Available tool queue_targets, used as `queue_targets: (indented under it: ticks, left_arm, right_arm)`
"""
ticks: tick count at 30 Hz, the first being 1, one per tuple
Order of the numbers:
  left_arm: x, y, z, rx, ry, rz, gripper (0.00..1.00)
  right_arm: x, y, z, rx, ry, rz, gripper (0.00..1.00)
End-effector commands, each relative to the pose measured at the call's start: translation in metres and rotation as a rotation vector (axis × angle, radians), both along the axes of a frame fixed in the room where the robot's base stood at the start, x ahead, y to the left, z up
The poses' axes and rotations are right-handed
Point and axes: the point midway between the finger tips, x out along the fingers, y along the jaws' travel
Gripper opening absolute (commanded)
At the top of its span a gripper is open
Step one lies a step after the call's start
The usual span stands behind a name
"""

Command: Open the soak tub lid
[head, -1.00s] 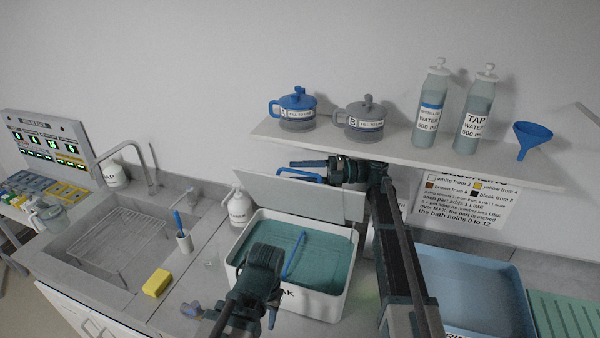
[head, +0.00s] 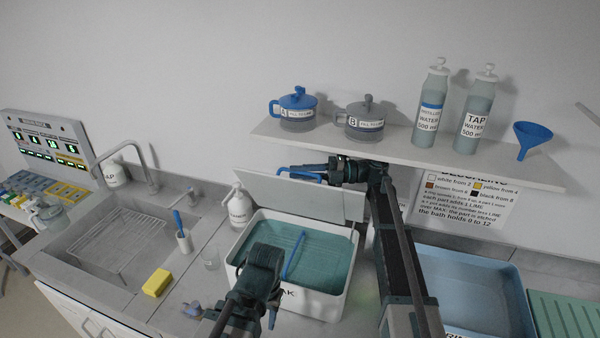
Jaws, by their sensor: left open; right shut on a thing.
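The white soak tub (head: 337,302) stands on the counter, with teal liquid inside and a blue bar-like item (head: 294,255) in it. Its pale lid (head: 290,195) is raised, standing steeply along the tub's back edge, and the tub's top is uncovered. My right gripper (head: 318,171) is shut on the blue lid handle (head: 302,175) near the lid's top edge, and partly hides it. My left gripper (head: 232,314) is open and empty in front of the tub, and its arm covers part of the tub's front wall.
A shelf (head: 405,152) with jugs, bottles and a funnel hangs just above my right gripper. A spray bottle (head: 238,207) stands left of the lid. A yellow sponge (head: 157,282) lies by the sink. A blue tray (head: 465,270) is right of the tub.

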Motion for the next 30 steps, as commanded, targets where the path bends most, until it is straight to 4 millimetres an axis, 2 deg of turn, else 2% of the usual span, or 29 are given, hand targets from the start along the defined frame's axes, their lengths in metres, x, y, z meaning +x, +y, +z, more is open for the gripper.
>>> queue_targets:
  ticks: [22,26,30]
  left_arm:
    - [0.0,0.0,0.001,0.0,0.0,0.0,0.45]
    - [0.0,0.0,0.006,0.0,0.0,0.001,0.45]
    - [0.0,0.0,0.012,0.0,0.0,0.002,0.45]
  right_arm:
    - [0.002,-0.001,0.001,-0.001,0.0,-0.001,0.0]
    - [0.017,-0.007,0.006,0.0,0.0,-0.002,0.0]
    - [0.044,-0.018,0.012,-0.001,0.0,-0.002,0.0]
